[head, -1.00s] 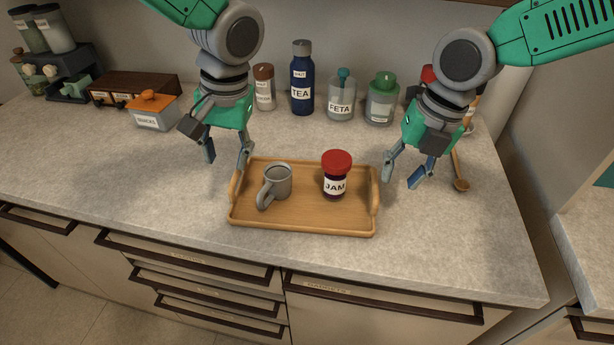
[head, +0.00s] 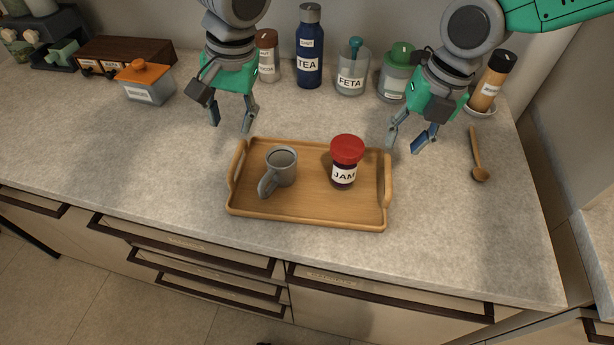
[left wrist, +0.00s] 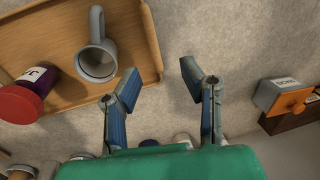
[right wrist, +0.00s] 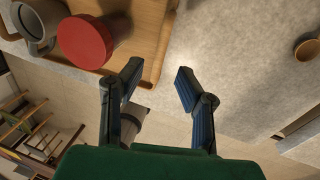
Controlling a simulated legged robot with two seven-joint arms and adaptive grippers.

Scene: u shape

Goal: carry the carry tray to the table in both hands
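The wooden carry tray (head: 310,208) lies flat on the counter, with a raised handle at each short end. A grey mug (head: 281,168) and a red-lidded jam jar (head: 345,165) stand on it. My left gripper (head: 231,128) is open and empty, behind the tray's left rear corner; the left wrist view shows its spread fingers (left wrist: 160,85) beside the tray edge (left wrist: 130,30). My right gripper (head: 403,144) is open and empty, behind the tray's right rear corner; the right wrist view shows its fingers (right wrist: 157,85) apart near the tray (right wrist: 152,60). Neither touches the tray.
Behind the tray stand a tea bottle (head: 310,50), a feta jar (head: 352,72) and a green-lidded jar (head: 397,75). An orange-lidded box (head: 146,85) is at left. A wooden spoon (head: 478,160) lies at right.

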